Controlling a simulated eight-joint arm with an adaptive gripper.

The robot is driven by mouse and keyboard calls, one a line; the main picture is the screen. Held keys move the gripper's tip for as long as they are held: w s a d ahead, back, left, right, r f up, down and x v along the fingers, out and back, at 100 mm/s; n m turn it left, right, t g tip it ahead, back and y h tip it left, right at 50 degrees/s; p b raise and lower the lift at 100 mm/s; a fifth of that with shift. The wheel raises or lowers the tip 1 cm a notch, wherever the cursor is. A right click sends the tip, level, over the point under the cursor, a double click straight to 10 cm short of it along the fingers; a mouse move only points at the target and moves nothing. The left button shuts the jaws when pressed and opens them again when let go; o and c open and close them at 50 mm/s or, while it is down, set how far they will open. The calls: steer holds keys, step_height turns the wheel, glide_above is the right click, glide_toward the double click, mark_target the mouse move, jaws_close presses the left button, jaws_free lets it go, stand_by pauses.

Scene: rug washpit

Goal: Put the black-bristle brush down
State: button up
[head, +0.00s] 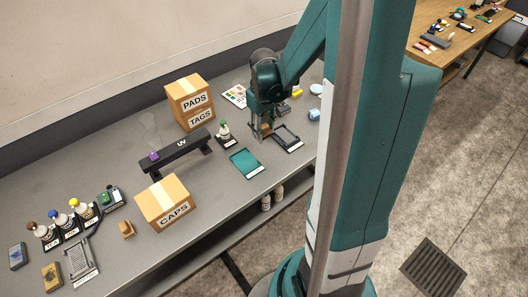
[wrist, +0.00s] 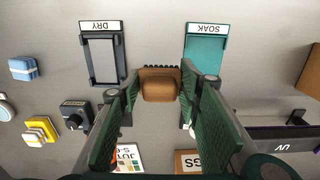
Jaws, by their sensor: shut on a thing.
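My gripper (wrist: 160,92) is shut on the black-bristle brush (wrist: 160,88), a brown block with a dark bristle edge along its far side. In the wrist view, the brush sits between the green finger pads, over bare counter. A black frame labelled DRY (wrist: 87,62) lies to its left and a teal mat labelled SOAK (wrist: 205,62) to its right. In the head view, my gripper (head: 263,132) points down beside the DRY frame (head: 299,147), with the teal mat (head: 245,164) nearer the front edge. The brush is largely hidden there. I cannot tell if it touches the counter.
A black UV bar (head: 176,153), the PADS box (head: 188,88), the TAGS box (head: 199,117) and the CAPS box (head: 164,204) stand to the left. A small bottle (head: 224,133) is near my gripper. Blue (wrist: 24,69) and yellow blocks (wrist: 40,131) lie beyond the DRY frame.

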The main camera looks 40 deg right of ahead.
steer(key=shift+f, duration=0.1)
glide_above(264, 152)
steer(key=shift+w+f+b, duration=0.1)
steer(key=shift+f+b, duration=0.25)
steer(key=shift+f, duration=2.45)
steer(key=shift+f, duration=0.1)
steer(key=shift+f, duration=2)
steer(key=shift+f+b, duration=0.2)
steer(key=shift+b, duration=0.25)
steer(key=o, duration=0.6)
steer(key=shift+r, duration=0.25)
steer(key=shift+r+p, duration=0.9)
steer(key=shift+r, duration=5.05)
